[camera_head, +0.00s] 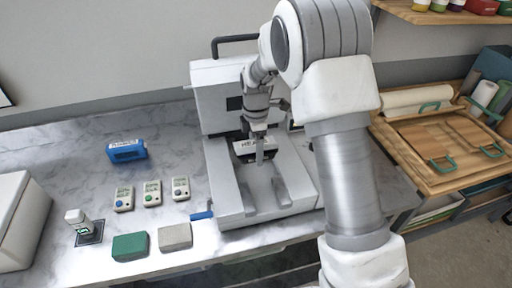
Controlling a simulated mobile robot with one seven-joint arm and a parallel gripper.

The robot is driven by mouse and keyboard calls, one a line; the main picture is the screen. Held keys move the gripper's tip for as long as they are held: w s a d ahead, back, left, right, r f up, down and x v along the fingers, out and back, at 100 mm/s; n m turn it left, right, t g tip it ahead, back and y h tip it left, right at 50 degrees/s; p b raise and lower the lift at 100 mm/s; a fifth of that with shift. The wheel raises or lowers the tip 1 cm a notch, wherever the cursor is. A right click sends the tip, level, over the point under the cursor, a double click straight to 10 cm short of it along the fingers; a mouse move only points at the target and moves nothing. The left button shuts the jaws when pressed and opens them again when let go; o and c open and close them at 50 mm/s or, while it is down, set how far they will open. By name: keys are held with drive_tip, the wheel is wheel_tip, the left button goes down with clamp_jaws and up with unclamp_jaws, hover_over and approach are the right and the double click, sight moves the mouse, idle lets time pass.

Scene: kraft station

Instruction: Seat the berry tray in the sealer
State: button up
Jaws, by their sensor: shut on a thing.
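The sealer (232,200) is a large pale grey machine on the marble counter, with a tall back housing and a low open bed with two raised sides. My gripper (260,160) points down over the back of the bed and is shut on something. A dark piece with a white lettered label (243,150) is right at the fingers, under the housing. I cannot tell whether it is the held thing, the berry tray or a part of the sealer. My wrist and fingers hide part of it. No berries can be made out.
A blue lettered box (126,151) is at the left. Several small devices (152,193), a green block (130,246), a grey block (175,236) and a small white bottle (77,219) stand nearer. A blue lever (202,215) juts from the sealer's front left. Wooden trays (435,145) are at right.

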drive_tip(key=shift+f+b, duration=2.55)
drive_tip(key=shift+f, duration=1.4)
drive_tip(key=o, duration=1.2)
drive_tip(key=shift+r, duration=0.1)
drive_tip(key=shift+r+p, duration=2.75)
drive_tip(key=shift+r, duration=1.65)
